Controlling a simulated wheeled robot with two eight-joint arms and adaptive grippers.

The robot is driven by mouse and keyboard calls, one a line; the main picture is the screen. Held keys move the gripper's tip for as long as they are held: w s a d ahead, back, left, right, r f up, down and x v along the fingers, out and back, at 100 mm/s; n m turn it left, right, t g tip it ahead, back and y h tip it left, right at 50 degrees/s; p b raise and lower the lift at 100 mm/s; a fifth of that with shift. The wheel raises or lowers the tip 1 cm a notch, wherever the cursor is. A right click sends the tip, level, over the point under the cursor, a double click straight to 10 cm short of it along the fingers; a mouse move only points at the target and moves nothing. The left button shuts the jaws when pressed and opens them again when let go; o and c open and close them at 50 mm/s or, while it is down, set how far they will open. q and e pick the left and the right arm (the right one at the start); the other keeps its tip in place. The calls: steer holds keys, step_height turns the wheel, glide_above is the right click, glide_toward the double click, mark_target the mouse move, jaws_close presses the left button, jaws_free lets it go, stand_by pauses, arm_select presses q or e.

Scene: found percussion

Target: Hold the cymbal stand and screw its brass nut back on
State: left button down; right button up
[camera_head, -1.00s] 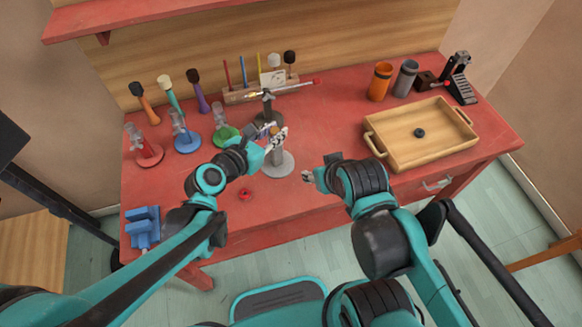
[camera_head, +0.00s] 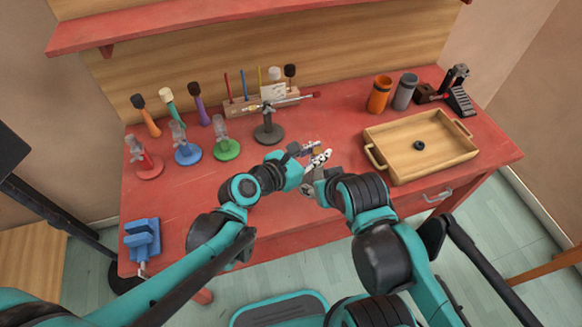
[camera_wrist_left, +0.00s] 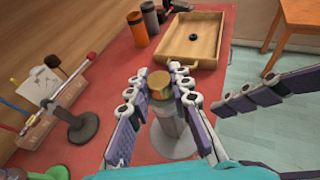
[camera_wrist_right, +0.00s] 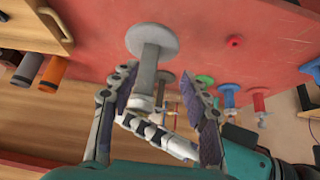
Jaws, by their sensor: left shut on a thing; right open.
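The grey cymbal stand shows in the left wrist view, with its round base (camera_wrist_left: 178,142) below my left gripper (camera_wrist_left: 158,88). A brass-coloured round piece (camera_wrist_left: 160,82), which looks like the nut, is at its top between the left fingertips; I cannot tell how it is seated. My left gripper (camera_head: 318,152) is shut at the upper end of the stand. In the right wrist view the stand's base (camera_wrist_right: 152,38) and column lie ahead of my right gripper (camera_wrist_right: 165,85), which is open beside it. In the head view both arms largely hide the stand.
A tray (camera_head: 373,154) with a black disc stands at the right, with orange (camera_head: 379,95) and grey (camera_head: 405,92) cups behind. A dark stand (camera_head: 268,132) with a rod is behind my left gripper. Coloured stands are at left, a blue vise (camera_head: 142,238) front left. A red ring (camera_wrist_right: 234,41) lies on the table.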

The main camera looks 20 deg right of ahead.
arm_select(q)
steer(key=w+a+f+b, duration=0.3)
steer(key=w+f, duration=0.3)
steer(key=w, duration=0.3)
steer(key=shift+w+a, duration=0.15)
steer(key=shift+a, duration=0.5)
steer(key=shift+f, duration=0.15)
steer(key=shift+f+b, duration=1.25)
steer(key=shift+f, duration=0.7)
steer(key=shift+f, duration=0.15)
steer(key=c, duration=1.4)
jaws_free()
steer(key=shift+o, duration=0.2)
